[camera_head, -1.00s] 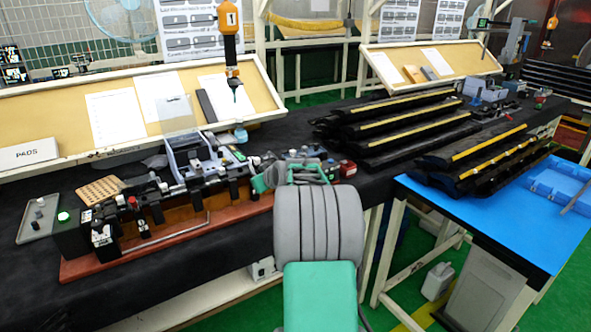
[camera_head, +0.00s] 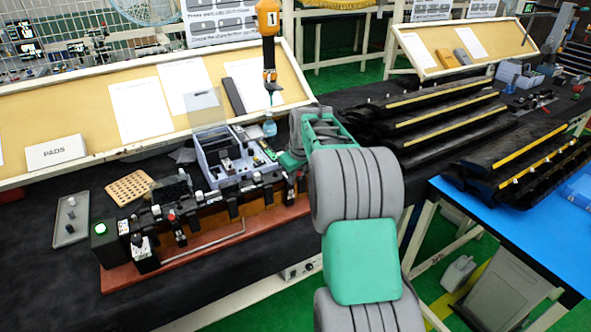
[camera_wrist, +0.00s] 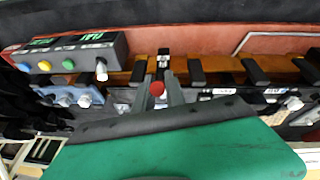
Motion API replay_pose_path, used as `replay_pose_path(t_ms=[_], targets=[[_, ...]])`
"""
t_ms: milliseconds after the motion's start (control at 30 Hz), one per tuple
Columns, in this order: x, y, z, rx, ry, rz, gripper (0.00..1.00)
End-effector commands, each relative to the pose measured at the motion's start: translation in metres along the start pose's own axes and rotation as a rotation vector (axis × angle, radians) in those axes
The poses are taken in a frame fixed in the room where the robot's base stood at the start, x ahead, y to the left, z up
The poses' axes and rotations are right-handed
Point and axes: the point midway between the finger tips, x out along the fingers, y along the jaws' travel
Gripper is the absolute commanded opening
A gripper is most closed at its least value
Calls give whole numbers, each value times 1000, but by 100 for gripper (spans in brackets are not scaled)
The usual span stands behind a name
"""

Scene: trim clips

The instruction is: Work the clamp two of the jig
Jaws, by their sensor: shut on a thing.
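The jig (camera_head: 215,240) is a long reddish-brown base with a row of black clamps, at the front of the black bench. It runs across the upper part of the wrist view (camera_wrist: 210,50). My gripper (camera_wrist: 158,92) has its grey fingers closed around a small red knob (camera_wrist: 157,88) on a clamp lever in front of the row. In the head view my forearm and wrist reach to the right end of the jig and hide the fingertips. The frames do not show which number this clamp has.
A grey control box (camera_wrist: 70,55) with coloured buttons and green displays stands left of the gripper in the wrist view. A grey-blue bin (camera_head: 222,155) stands behind the jig. An orange screwdriver (camera_head: 268,20) hangs above. Black trim strips (camera_head: 430,115) lie at right.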

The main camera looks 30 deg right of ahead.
Motion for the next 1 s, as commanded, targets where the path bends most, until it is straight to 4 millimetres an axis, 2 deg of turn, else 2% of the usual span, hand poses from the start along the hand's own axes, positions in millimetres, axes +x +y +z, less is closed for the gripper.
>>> replay_pose_path(t_ms=[433, 467, 700, 1000], targets=[[-2, 3, 2, -1, -3, 0, 0], [-2, 3, 2, -1, -3, 0, 17], [-2, 5, 5, 5, -7, 1, 36], [-5, 5, 5, 5, -7, 1, 37]])
